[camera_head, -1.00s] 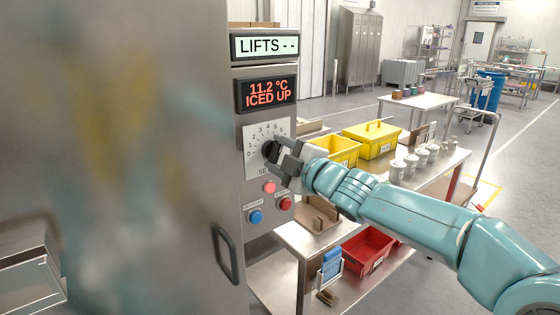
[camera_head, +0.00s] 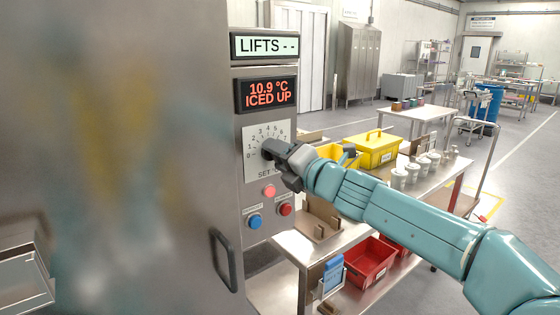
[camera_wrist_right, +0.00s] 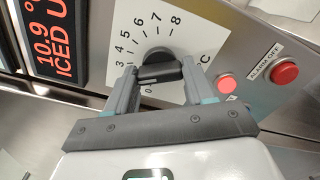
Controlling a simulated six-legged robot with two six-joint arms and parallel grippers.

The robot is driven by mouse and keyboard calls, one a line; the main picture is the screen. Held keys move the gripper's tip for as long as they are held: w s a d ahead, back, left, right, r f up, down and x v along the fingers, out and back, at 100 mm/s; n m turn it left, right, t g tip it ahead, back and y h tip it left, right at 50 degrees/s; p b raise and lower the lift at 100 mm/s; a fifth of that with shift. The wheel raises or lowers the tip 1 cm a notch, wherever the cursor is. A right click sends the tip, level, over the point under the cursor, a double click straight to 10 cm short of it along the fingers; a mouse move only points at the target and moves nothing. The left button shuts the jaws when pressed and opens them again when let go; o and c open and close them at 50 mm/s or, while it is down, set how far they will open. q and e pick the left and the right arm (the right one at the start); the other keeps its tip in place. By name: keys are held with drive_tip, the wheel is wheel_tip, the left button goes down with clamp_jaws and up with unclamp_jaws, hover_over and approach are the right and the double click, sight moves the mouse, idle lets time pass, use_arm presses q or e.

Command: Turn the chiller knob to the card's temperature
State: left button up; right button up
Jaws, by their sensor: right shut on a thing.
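The chiller panel has a white dial plate (camera_head: 252,137) with numbers around a black knob (camera_head: 268,148). In the right wrist view the knob (camera_wrist_right: 160,66) sits between the two fingers of my right gripper (camera_wrist_right: 159,72), which is shut on it. The right gripper also shows in the head view (camera_head: 277,155), rolled over at the dial. The dial scale runs from 0 to 8; which mark the knob points at is unclear. The red display (camera_head: 267,94) reads 10.9 °C and ICED UP. I cannot make out a temperature card. My left gripper is not in view.
A LIFTS display (camera_head: 265,45) shows dashes. Below the dial are a pink-red lamp or button (camera_head: 269,191), a blue button (camera_head: 255,222) and a red button (camera_head: 285,209). A bench with yellow bins (camera_head: 372,150) and red bins (camera_head: 368,262) stands right of the chiller.

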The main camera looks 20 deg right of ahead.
drive_tip(key=shift+n+b, duration=0.8)
drive_tip(key=shift+n, duration=2.8)
drive_tip(key=o, duration=1)
drive_tip(key=shift+o, duration=0.2)
drive_tip(key=b+v, duration=0.1)
drive_tip(key=v, duration=1.5)
drive_tip(key=shift+s, duration=0.15)
